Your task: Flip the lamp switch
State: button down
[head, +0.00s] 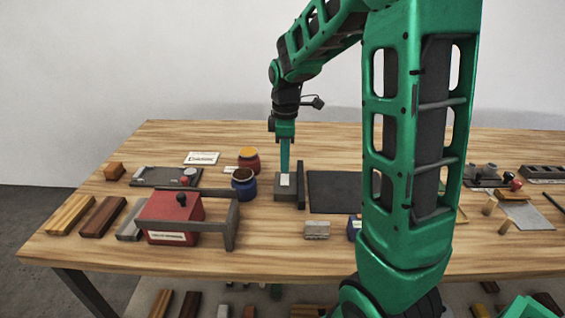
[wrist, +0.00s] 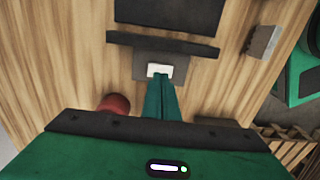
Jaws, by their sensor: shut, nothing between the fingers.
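A grey switch box (head: 285,196) with a white rocker (head: 286,180) on top sits on the wooden table, left of my arm. The rocker also shows in the wrist view (wrist: 160,67), with the box (wrist: 140,68) around it. My gripper (head: 285,171) points straight down over the box, its green fingers shut and empty. In the wrist view its fingertips (wrist: 160,77) are at the lower edge of the rocker and cover part of it. I cannot tell whether they touch it or which way it is tipped. No lamp is clearly seen.
A dark upright bar (head: 301,184) stands right beside the box, with a dark flat panel (head: 337,191) beyond it. A blue pot (head: 244,184), a red pot (head: 249,161) and a red box (head: 172,221) behind a grey rail stand left. A grey block (head: 316,230) lies in front.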

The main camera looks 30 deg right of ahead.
aim_at(284, 184)
notch_tip(284, 184, up, 14)
jog(key=s+a, duration=0.1)
jog(key=shift+s+f, duration=0.15)
jog(key=shift+s, duration=0.1)
dwell(0.5)
jog(key=s+d+f+m, duration=0.1)
jog(key=s+f+m, duration=0.2)
jog(key=s+m, duration=0.3)
jog(key=s+d+f+m, duration=0.1)
jog(key=s+f+m, duration=0.3)
jog(key=s, duration=0.7)
jog(key=s+d+f+m, duration=0.1)
jog(key=s+f+m, duration=0.3)
jog(key=s+m, duration=0.3)
jog(key=s, duration=0.2)
jog(key=shift+s+d+m, duration=0.2)
jog(key=shift+s+m, duration=0.1)
